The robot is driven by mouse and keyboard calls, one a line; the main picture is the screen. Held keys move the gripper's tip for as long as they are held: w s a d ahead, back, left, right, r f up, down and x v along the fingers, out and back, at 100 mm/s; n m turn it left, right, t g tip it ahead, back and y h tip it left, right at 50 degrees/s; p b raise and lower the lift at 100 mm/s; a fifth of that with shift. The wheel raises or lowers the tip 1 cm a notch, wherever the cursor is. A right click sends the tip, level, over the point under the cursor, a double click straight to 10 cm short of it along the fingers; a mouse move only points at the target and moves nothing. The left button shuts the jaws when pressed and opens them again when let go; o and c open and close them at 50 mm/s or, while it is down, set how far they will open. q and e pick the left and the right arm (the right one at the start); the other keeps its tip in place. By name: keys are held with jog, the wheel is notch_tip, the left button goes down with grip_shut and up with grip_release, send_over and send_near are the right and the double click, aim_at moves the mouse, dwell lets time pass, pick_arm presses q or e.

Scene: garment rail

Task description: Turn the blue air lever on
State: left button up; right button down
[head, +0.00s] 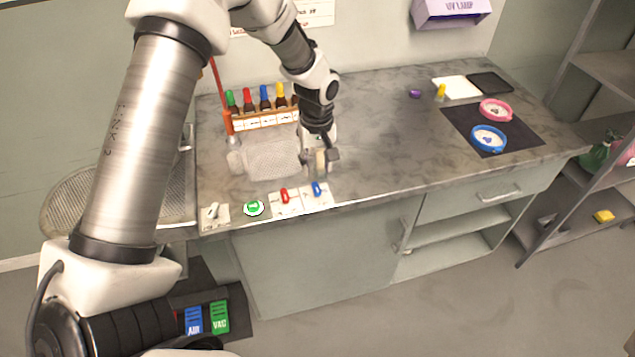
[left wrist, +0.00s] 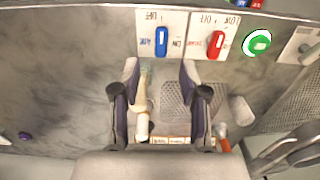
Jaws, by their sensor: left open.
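The blue lever (head: 317,188) sits on a white label plate at the bench's front edge, right end of a row of controls. In the left wrist view the blue lever (left wrist: 161,41) points up and down the picture; its plate's lettering is upside down and hard to read. My left gripper (head: 322,172) is above the bench just behind the lever. In the left wrist view its fingers (left wrist: 160,70) are spread, with the lever ahead of the gap, apart from them. A pale, beige-tipped object (left wrist: 142,110) shows between the fingers. My right gripper is out of view.
Left of the blue lever are a red lever (head: 284,195), a green button (head: 253,208) and a white lever (head: 212,211). The bench middle, right of the gripper, is clear.

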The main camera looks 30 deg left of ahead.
aim_at(316, 187)
pick_arm(q)
notch_tip(316, 187, down, 7)
jog(key=shift+a+p, duration=0.1)
jog(key=shift+p, duration=0.55)
jog(key=shift+s, duration=0.1)
grip_shut()
